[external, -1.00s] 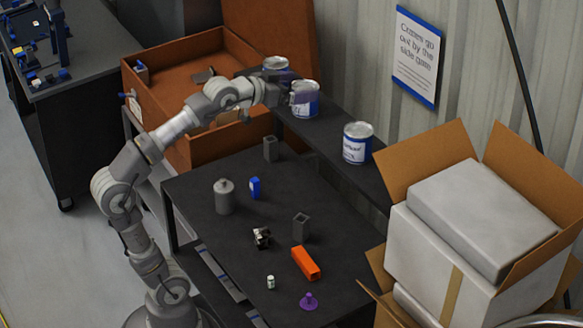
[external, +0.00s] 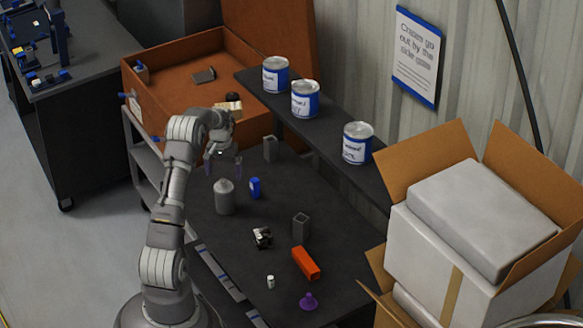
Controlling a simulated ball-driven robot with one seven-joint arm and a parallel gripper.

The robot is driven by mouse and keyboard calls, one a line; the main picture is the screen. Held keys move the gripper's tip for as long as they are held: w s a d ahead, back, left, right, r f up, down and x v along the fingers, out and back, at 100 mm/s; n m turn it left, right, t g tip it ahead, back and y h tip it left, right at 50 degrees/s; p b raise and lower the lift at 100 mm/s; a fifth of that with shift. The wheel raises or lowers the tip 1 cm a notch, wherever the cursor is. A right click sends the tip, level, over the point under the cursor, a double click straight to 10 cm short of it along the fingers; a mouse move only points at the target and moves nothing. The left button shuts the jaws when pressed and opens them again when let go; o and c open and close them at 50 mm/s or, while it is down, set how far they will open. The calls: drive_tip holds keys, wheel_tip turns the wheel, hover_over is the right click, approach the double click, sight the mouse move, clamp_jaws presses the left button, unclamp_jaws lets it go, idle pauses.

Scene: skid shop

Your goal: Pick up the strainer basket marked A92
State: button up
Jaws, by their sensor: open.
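I cannot read the mark A92 on anything here, and I cannot tell for sure which item is the strainer basket. Small items on the dark table (external: 350,235) include a grey canister (external: 225,199), a blue item (external: 255,187), a black-and-white item (external: 262,238), a small white item (external: 270,282) and a purple knob-like item (external: 309,301). My gripper (external: 224,168) points down, open and empty, above and just behind the grey canister in the picture. It is apart from the canister.
Two grey square tubes (external: 301,226) (external: 270,149) and an orange block (external: 306,263) stand or lie on the table. A raised shelf holds three labelled cans (external: 305,99). An open brown crate (external: 180,77) is behind; a carton with white blocks (external: 455,255) is at right.

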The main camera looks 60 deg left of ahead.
sight(224, 186)
wheel_tip(224, 186, down, 8)
drive_tip(key=b, duration=0.2)
drive_tip(key=shift+s+a+b, duration=0.1)
drive_tip(key=shift+a+b, duration=0.05)
drive_tip(key=shift+b, duration=0.15)
drive_tip(key=c, duration=1.1)
drive_tip(key=shift+r, duration=0.2)
